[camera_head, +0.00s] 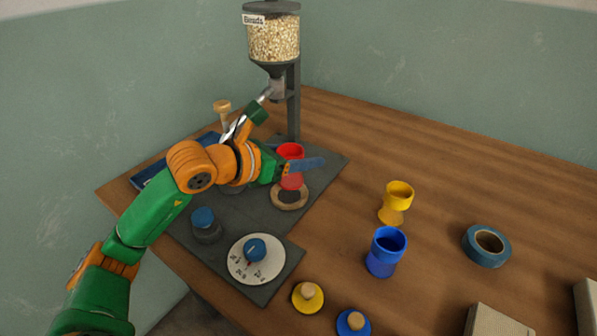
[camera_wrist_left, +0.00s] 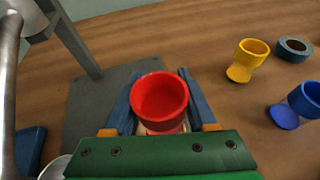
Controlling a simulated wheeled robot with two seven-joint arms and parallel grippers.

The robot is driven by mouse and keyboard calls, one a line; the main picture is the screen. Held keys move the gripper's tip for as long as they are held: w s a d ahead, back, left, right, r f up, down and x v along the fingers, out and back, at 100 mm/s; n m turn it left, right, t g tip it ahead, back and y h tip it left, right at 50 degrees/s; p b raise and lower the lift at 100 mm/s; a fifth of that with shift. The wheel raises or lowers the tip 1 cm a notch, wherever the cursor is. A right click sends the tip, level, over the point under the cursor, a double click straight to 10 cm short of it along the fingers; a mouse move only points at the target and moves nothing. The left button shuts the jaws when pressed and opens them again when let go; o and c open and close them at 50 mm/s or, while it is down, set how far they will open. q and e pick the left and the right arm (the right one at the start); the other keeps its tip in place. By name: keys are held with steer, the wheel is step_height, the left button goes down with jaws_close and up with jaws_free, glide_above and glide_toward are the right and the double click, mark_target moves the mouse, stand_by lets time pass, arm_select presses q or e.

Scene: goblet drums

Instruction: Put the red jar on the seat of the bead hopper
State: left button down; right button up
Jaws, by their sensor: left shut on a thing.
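The red jar (camera_head: 291,151) is upright between the blue fingers of my left gripper (camera_head: 291,167), which is shut on it. In the left wrist view the red jar (camera_wrist_left: 159,97) shows its open top, with a finger on each side. The bead hopper (camera_head: 273,38), a clear container of pale beads on a dark post, stands behind it. A round wooden ring with a dark centre (camera_head: 289,197), seemingly the seat, lies on the dark base just below the jar in the picture. I cannot tell whether the jar touches it. My right gripper is not in view.
A yellow jar (camera_head: 396,203) and a blue jar (camera_head: 385,252) stand to the right, with a roll of blue tape (camera_head: 486,246) beyond. A yellow lid (camera_head: 308,297), a blue lid (camera_head: 353,323) and a dial (camera_head: 256,258) are in front. Bare wood lies right of the base.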

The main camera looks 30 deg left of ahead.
arm_select(q)
steer(key=f, duration=0.4)
steer(key=shift+w+a, duration=0.2)
steer(key=shift+a, duration=0.2)
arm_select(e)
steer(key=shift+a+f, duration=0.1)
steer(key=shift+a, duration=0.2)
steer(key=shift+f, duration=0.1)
arm_select(q)
steer(key=shift+f+b, duration=0.15)
steer(key=shift+b, duration=0.15)
steer(key=shift+c, duration=1)
jaws_free()
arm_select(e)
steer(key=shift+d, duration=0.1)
